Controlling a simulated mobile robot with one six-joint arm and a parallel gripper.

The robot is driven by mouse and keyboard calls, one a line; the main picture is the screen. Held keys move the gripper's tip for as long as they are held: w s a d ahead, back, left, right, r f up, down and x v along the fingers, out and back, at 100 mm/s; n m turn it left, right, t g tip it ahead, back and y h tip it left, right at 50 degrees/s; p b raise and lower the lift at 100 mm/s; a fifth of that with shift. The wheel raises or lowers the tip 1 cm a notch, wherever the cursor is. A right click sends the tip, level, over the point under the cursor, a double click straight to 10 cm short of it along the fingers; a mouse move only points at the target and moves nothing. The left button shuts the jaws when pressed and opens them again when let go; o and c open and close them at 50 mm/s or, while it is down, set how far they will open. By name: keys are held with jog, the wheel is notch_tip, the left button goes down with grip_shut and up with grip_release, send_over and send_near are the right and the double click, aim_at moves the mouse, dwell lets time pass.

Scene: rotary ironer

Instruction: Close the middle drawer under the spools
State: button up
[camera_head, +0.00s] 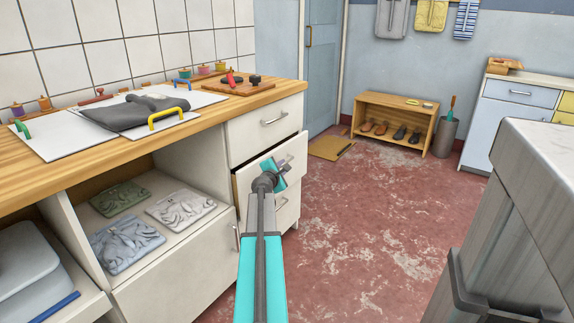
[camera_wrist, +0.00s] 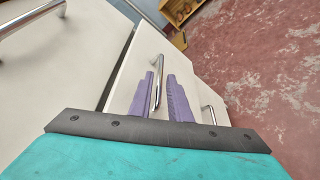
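The middle drawer (camera_head: 292,152) stands partly pulled out of the white cabinet, below the top drawer (camera_head: 262,128) and above a lower one. In the wrist view its pale front (camera_wrist: 138,72) carries a curved metal handle (camera_wrist: 157,82). My gripper (camera_head: 273,172) is at this drawer front and hides its handle in the head view. In the wrist view the two purple fingers (camera_wrist: 160,90) stand apart, one on each side of the handle, with a narrow gap visible; the gripper looks open. Coloured spools (camera_head: 203,69) stand at the back of the wooden counter above.
The wooden counter (camera_head: 230,103) holds a board with a dark cloth (camera_head: 120,113). Open shelves with folded cloths (camera_head: 180,207) lie left of the drawers. A grey block (camera_head: 540,180) stands at the right. The red floor (camera_head: 345,215) between is clear.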

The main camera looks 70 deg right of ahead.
jog(key=shift+b+x, duration=0.55)
jog(key=shift+x, duration=2.75)
grip_shut()
